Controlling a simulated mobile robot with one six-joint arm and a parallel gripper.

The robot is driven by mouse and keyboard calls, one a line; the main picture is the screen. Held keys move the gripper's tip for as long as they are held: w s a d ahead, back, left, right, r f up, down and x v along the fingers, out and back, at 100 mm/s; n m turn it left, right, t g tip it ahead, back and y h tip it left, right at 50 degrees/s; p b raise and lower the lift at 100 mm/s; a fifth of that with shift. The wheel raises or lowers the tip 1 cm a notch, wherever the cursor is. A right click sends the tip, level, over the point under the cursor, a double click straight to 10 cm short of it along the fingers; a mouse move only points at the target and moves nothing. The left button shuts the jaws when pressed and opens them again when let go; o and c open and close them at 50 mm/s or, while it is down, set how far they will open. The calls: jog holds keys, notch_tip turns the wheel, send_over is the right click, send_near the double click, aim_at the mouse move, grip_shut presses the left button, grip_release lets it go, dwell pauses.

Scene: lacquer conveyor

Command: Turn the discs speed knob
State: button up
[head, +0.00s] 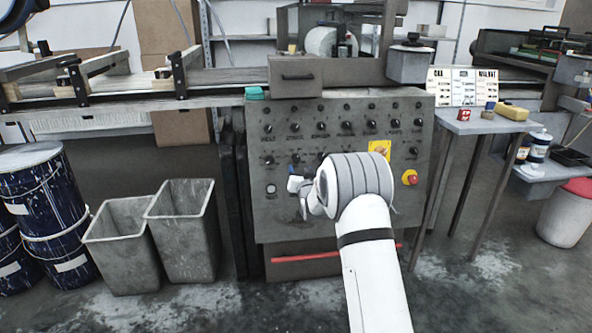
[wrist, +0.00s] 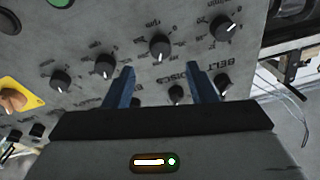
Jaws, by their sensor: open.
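The discs speed knob (wrist: 160,46) is a black round knob with a white pointer mark, beside an upside-down DISCS label in the wrist view. In the head view it appears as a small dark knob (head: 295,158) on the grey control panel (head: 340,215), second from the left in the lower row. My gripper (wrist: 163,70) is open and empty. Its two blue fingers point at the panel, and the knob shows between and just beyond their tips, apart from them. In the head view my gripper (head: 296,179) is in front of the panel, just below the knob.
The belt knob (wrist: 222,28) and another knob (wrist: 105,66) flank the discs knob. A yellow-backed switch (wrist: 15,98) and a red emergency button (head: 410,178) are on the panel. Grey bins (head: 185,225) stand left; a side table (head: 465,125) stands right.

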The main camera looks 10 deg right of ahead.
aim_at(296, 160)
jog(key=shift+w+a+b, duration=0.1)
jog(key=shift+w+b, duration=0.7)
jog(key=shift+w, duration=2.7)
jog(key=c, duration=1)
jog(key=shift+o, duration=0.2)
